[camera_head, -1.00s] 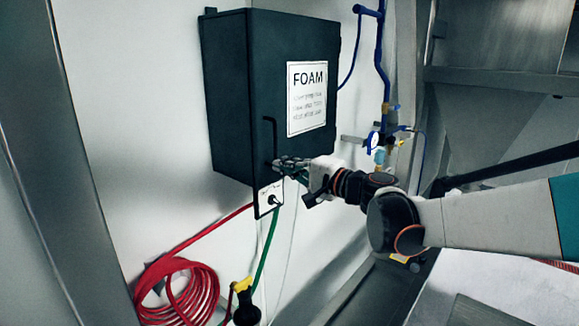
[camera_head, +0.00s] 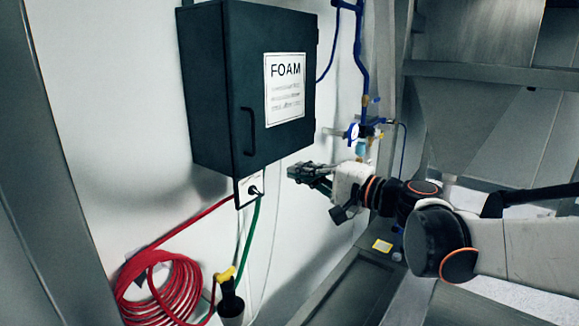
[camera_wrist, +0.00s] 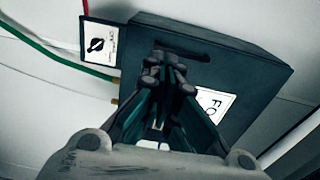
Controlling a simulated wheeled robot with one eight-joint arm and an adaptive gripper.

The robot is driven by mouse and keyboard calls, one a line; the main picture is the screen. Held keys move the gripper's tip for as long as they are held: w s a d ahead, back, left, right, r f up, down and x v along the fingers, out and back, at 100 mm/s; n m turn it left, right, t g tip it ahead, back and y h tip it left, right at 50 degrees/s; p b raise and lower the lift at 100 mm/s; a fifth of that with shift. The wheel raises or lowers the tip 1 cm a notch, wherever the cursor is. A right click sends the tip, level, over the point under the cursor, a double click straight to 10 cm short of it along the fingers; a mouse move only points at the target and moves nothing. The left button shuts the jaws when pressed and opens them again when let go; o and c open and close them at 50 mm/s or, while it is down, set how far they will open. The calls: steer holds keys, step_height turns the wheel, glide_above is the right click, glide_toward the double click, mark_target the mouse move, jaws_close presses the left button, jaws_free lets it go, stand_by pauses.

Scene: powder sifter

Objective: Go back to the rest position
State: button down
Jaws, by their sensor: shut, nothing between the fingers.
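My gripper (camera_head: 292,172) is in front of the wall, to the right of and just below the dark FOAM cabinet (camera_head: 215,90), apart from it in the head view. Its fingers are together and hold nothing. In the wrist view my gripper (camera_wrist: 165,72) shows with fingertips together, and the cabinet (camera_wrist: 262,75) fills the space behind it. The cabinet door is closed, with a black handle (camera_head: 249,130) and a white FOAM label (camera_head: 285,88).
A small switch plate (camera_head: 249,188) hangs below the cabinet. A coiled red hose (camera_head: 160,295) and a green hose (camera_head: 246,240) hang below left. Blue pipes with a gauge (camera_head: 353,131) run up the wall. A steel hopper (camera_head: 470,110) stands right.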

steer(key=s+f+n+g+h+b, duration=0.25)
steer(key=s+f+b, duration=0.55)
steer(key=f, duration=0.6)
steer(key=s+d+f+n+h+b, duration=0.1)
steer(key=s+d+f+h+b, duration=0.2)
steer(key=f, duration=0.6)
steer(key=s+d+f+n+g+h+b, duration=0.1)
steer(key=s+d+f+n+h+b, duration=0.1)
steer(key=s+d+f+h+b, duration=0.2)
steer(key=s+d+f+n+h+b, duration=0.2)
steer(key=s+d+f+h+b, duration=0.2)
steer(key=f, duration=1)
steer(key=s+d+b, duration=0.3)
steer(key=s+d, duration=0.2)
steer(key=s, duration=0.1)
steer(key=shift+d+b, duration=0.2)
steer(key=shift+b, duration=0.1)
steer(key=shift+f+g, duration=0.1)
steer(key=shift+g, duration=0.15)
